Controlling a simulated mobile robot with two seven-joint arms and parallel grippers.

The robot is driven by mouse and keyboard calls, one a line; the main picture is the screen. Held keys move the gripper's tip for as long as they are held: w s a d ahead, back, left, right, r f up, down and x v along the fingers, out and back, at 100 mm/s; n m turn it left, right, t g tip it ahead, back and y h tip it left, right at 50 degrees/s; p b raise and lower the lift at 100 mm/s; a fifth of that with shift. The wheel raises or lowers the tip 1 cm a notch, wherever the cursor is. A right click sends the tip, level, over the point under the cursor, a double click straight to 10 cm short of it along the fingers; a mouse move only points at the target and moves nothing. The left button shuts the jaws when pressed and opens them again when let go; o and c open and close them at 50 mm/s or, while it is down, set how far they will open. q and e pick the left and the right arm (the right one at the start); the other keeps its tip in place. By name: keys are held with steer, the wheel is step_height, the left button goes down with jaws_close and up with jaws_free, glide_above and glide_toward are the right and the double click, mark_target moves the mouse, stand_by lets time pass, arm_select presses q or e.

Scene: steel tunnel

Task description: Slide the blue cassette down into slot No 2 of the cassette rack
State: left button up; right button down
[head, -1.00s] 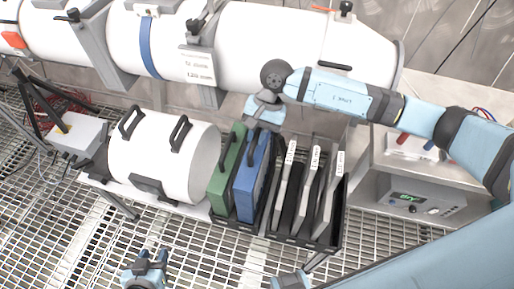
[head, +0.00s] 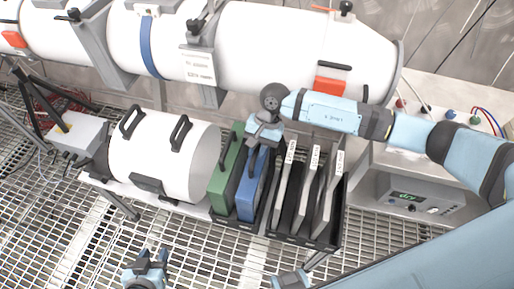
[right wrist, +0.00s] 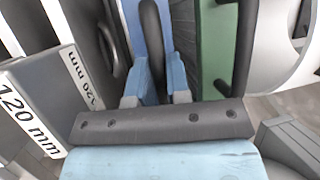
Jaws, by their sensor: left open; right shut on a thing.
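The blue cassette (head: 248,195) stands upright in the left part of the black cassette rack (head: 292,239), just right of the green cassette (head: 223,185). My right gripper (head: 262,148) is shut on the handle at its top. In the right wrist view the fingers (right wrist: 155,98) close around the dark handle of the blue cassette (right wrist: 133,25), with the green cassette (right wrist: 217,50) beside it. The cassette's lower part is hidden in the rack, and I cannot read a slot number. My left gripper (head: 149,260) is open and empty at the bottom left, above the grating.
Several grey labelled plates (head: 325,190) stand in the rack's right part. A white cylinder (head: 160,155) with handles lies to the left. A large white pipe (head: 290,45) runs behind. A grey instrument box (head: 420,200) stands to the right.

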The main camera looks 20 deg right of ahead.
steer(key=c, duration=1.1)
jaws_free()
steer(key=shift+r+p, duration=0.25)
steer(key=shift+p, duration=0.25)
steer(key=b+v, duration=0.1)
steer(key=v, duration=0.6)
steer(key=shift+d, duration=0.15)
